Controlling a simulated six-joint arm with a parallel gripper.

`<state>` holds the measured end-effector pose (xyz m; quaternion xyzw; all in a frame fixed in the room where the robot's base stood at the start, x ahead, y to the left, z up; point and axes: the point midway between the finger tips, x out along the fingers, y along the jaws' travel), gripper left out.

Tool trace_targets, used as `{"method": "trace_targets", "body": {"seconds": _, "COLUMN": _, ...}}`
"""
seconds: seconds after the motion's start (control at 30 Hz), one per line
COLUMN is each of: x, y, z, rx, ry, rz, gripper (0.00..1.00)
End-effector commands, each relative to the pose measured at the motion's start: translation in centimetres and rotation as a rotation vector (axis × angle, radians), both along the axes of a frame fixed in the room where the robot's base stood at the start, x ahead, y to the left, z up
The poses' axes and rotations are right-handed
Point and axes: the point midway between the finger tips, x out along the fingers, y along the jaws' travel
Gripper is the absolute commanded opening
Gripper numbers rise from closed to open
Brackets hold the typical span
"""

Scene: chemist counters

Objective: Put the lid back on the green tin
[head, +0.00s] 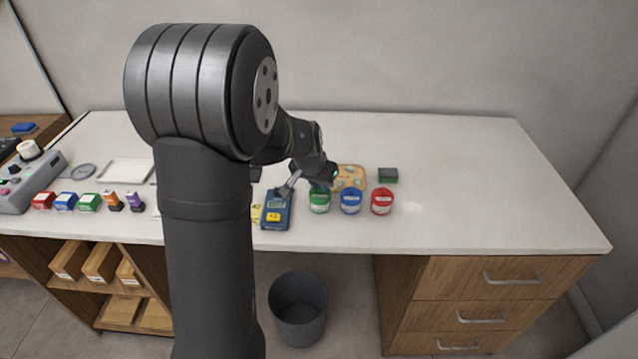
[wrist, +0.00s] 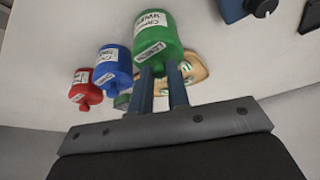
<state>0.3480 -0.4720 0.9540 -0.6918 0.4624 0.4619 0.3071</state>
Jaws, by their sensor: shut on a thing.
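The green tin (head: 319,203) stands on the white counter, leftmost in a row with a blue and a red tin. It also shows in the wrist view (wrist: 158,38), with a pale label. My gripper (head: 319,184) is directly above it, pointing down. In the wrist view its two fingers (wrist: 162,90) close around the knob of the green lid (wrist: 157,64). The lid is in line with the top of the tin. I cannot tell whether it is fully seated, as fingers and angle hide the seam.
The blue tin (head: 350,204) and red tin (head: 382,203) stand close to the right. A blue meter (head: 277,210) lies close to the left. The counter's right side is clear.

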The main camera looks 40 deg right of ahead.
Motion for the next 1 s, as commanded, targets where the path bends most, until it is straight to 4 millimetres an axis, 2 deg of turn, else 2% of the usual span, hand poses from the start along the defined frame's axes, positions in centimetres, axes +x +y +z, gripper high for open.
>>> {"method": "trace_targets", "body": {"seconds": 0.87, "x": 0.00, "y": -0.01, "z": -0.23, "rx": 0.000, "ry": 0.000, "rz": 0.000, "gripper": 0.00}}
{"method": "trace_targets", "body": {"seconds": 0.9, "x": 0.00, "y": -0.01, "z": -0.23, "rx": 0.000, "ry": 0.000, "rz": 0.000, "gripper": 0.23}}
{"method": "trace_targets", "body": {"seconds": 1.0, "x": 0.00, "y": -0.01, "z": -0.23, "rx": 0.000, "ry": 0.000, "rz": 0.000, "gripper": 0.41}}
